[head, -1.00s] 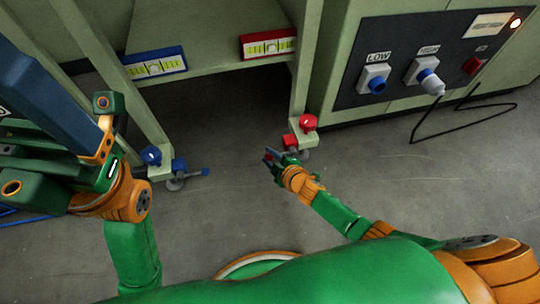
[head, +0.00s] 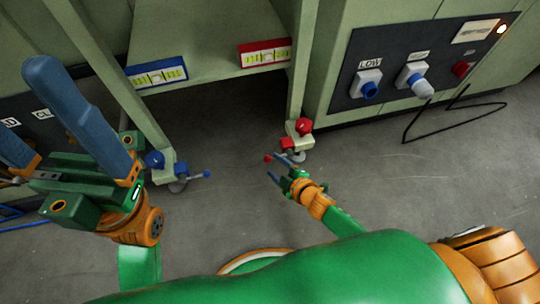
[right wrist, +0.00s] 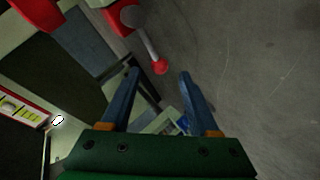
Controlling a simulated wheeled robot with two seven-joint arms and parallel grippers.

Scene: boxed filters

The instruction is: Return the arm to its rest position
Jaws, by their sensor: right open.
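My right gripper (head: 273,167) is open and empty, low in front of the red-marked table leg. It also shows in the right wrist view (right wrist: 158,78), with its two blue fingers apart. The red-tipped lever (right wrist: 150,45) of the red foot clamp (head: 297,142) ends just beyond the fingertips, apart from them as far as I can tell. My left gripper (head: 22,100) is raised at the left, its blue fingers spread, with nothing seen between them. One of those fingers is partly cut off by the picture edge.
A blue foot clamp (head: 171,168) with a lever is on the left leg. Blue (head: 157,74) and red (head: 264,53) framed level gauges sit on the table edge.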

